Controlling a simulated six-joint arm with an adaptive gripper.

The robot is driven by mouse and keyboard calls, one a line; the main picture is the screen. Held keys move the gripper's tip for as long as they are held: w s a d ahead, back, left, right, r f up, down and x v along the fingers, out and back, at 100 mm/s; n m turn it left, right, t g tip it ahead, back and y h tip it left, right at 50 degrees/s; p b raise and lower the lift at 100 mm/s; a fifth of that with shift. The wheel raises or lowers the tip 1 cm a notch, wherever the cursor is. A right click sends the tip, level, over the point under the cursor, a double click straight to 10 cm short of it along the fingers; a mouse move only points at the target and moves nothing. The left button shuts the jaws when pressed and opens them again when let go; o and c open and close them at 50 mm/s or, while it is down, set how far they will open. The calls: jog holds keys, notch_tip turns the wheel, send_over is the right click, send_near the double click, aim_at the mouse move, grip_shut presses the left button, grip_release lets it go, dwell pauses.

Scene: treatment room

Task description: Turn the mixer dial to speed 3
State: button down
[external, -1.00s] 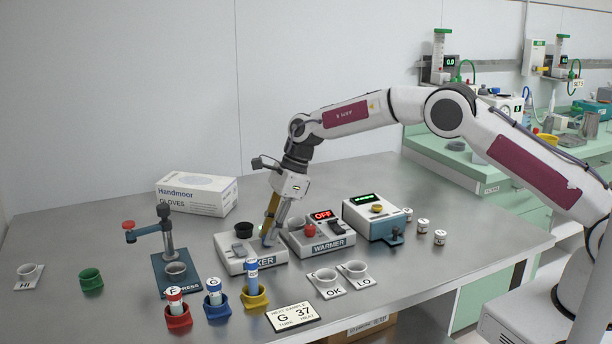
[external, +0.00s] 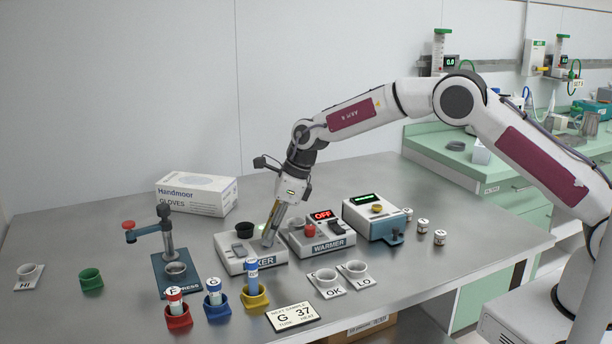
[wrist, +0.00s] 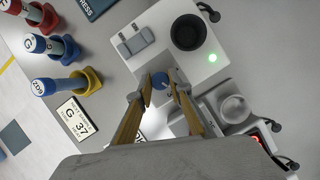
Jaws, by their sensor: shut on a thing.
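The mixer (external: 231,250) is a light grey box with a black round cup holder (wrist: 188,32), a grey switch (wrist: 136,41) and a lit green lamp (wrist: 212,58). In the external view the fingers hide the dial. I cannot read any speed numbers.
The warmer (external: 318,240), with a red OFF display, stands close on the right of the mixer. Tubes in red, blue and yellow holders (external: 255,297) stand in front, beside a card (external: 293,317). A press (external: 178,278) is to the left, a glove box (external: 197,196) behind.

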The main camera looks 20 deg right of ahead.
jog(key=c, duration=1.8)
grip_release()
jog(key=shift+c, duration=0.2)
jog(key=shift+r, duration=0.15)
jog(key=v, duration=1.1)
jog(key=shift+d+r, duration=0.3)
